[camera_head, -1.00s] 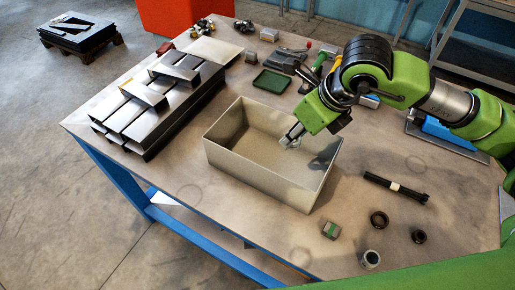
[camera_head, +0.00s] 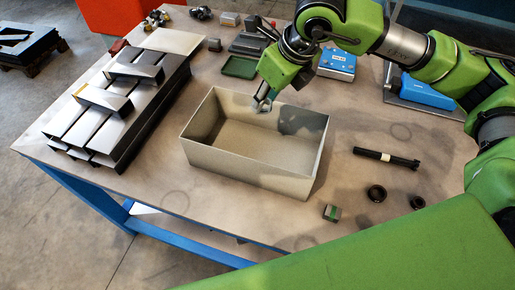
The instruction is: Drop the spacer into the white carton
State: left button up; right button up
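The white carton (camera_head: 245,178), an open-topped pale box, stands in the middle of the table. Its visible floor looks empty, though the near wall hides part of it. My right gripper (camera_head: 262,105) points down at the carton's far wall; its fingertips are small and grey, and I cannot tell whether they hold anything. I cannot tell for sure which thing is the spacer. A black ring (camera_head: 376,194) and a smaller black ring (camera_head: 417,202) lie on the table right of the carton. My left gripper is not in view.
A black shaft with a pale band (camera_head: 386,157) and a small grey-green block (camera_head: 331,212) lie right of the carton. Stacked metal profiles (camera_head: 110,110) fill the left side. A green tray (camera_head: 239,67) and a blue box (camera_head: 337,64) are behind.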

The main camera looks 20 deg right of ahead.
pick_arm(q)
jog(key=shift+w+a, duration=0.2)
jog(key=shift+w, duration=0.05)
pick_arm(e)
jog(key=shift+s+d+f, duration=0.1)
jog(key=shift+f, duration=0.1)
jog(key=o, duration=1.2)
jog(key=v, duration=1.2)
